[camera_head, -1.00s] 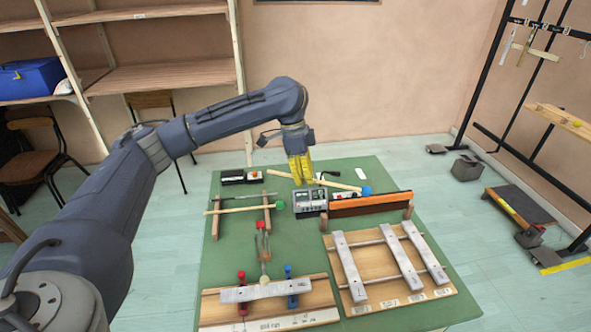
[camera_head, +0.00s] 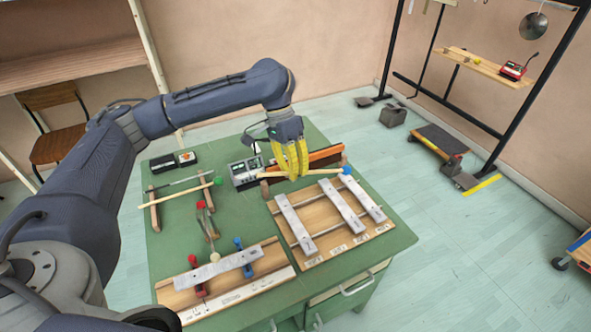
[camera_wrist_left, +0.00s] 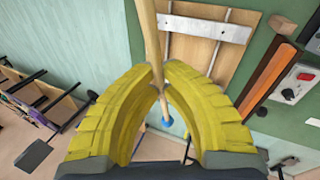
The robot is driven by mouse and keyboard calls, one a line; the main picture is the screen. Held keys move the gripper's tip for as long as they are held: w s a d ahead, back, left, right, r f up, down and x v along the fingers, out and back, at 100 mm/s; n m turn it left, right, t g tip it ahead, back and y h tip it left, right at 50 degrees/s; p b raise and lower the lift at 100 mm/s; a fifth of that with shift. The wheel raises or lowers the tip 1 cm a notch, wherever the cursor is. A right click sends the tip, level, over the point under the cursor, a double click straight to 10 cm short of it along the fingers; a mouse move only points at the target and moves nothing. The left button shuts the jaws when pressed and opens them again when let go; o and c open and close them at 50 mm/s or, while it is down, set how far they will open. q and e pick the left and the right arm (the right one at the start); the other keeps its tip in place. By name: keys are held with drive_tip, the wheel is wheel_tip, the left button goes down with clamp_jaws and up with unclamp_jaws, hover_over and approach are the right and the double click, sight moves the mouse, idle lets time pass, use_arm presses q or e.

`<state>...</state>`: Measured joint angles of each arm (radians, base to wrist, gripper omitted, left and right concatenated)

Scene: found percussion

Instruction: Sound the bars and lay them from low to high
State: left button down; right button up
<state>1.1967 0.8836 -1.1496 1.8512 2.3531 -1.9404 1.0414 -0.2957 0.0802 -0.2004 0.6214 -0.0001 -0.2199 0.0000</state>
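My left gripper (camera_head: 293,174) has its yellow fingers closed around the stick of a blue-headed mallet (camera_head: 328,171). The mallet is held above the table, near the far edge of the right board; its blue head (camera_wrist_left: 167,121) shows below the fingertips in the left wrist view. Three silver bars, a left one (camera_head: 296,223), a middle one (camera_head: 341,207) and a right one (camera_head: 360,201), lie across rails on the labelled wooden board (camera_head: 318,251). Another silver bar (camera_head: 215,270) lies on the front-left stand with red and blue clamps. My right gripper is not in view.
A green-headed mallet (camera_head: 188,190) rests on a wooden rack at left. A small pale-headed mallet (camera_head: 209,230) lies nearer. A grey meter box (camera_head: 245,172) and an orange-brown block (camera_head: 325,157) stand behind the right board. The green table (camera_head: 385,250) is bare along its right edge.

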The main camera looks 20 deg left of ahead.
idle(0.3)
use_arm(q)
drive_tip(key=shift+f, duration=2.5)
wheel_tip(320, 180, down, 5)
drive_tip(key=w+d+g+y, duration=0.1)
drive_tip(key=g, duration=0.1)
drive_tip(key=shift+w+r, duration=0.15)
drive_tip(key=shift+r, duration=2.75)
drive_tip(key=shift+f, duration=0.1)
